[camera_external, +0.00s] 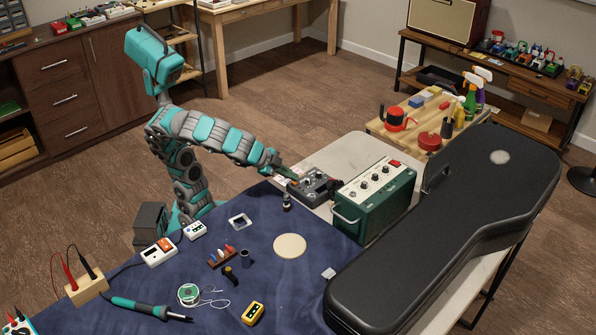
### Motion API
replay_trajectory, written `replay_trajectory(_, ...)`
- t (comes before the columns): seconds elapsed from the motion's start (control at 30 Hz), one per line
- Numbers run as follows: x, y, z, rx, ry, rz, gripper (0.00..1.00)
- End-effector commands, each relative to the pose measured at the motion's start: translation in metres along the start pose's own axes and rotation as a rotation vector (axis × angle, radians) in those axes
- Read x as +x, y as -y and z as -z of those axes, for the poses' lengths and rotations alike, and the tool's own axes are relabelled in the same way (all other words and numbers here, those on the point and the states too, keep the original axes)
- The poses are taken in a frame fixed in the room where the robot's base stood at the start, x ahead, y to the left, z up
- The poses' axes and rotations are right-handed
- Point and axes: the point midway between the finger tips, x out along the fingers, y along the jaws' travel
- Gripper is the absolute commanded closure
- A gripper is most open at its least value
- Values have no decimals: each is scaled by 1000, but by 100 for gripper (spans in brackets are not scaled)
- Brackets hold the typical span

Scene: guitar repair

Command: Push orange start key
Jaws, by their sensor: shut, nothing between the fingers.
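My arm reaches to the right across the far side of the blue-covered table, and my gripper (291,175) is at the left edge of a dark grey box with knobs (318,187). The gripper is shut and empty. Whether it touches the box is too small to tell. A white device (153,257) with an orange patch (165,244) lies at the table's left side, well away from my gripper. The orange patch may be a key; no lettering is readable. No other clear orange key shows.
A green amplifier box (372,205) stands right of the grey box, and a black guitar case (450,235) lies beyond it. A small dark bottle (287,201) stands near my gripper. A round beige disc (290,246) and small tools lie on the blue cloth (325,262).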

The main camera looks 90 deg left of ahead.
Motion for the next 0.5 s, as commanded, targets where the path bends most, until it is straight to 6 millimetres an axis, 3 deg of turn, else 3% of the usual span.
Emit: replay_trajectory(0.5, -8, 6, 6, 0, 1, 0, 100)
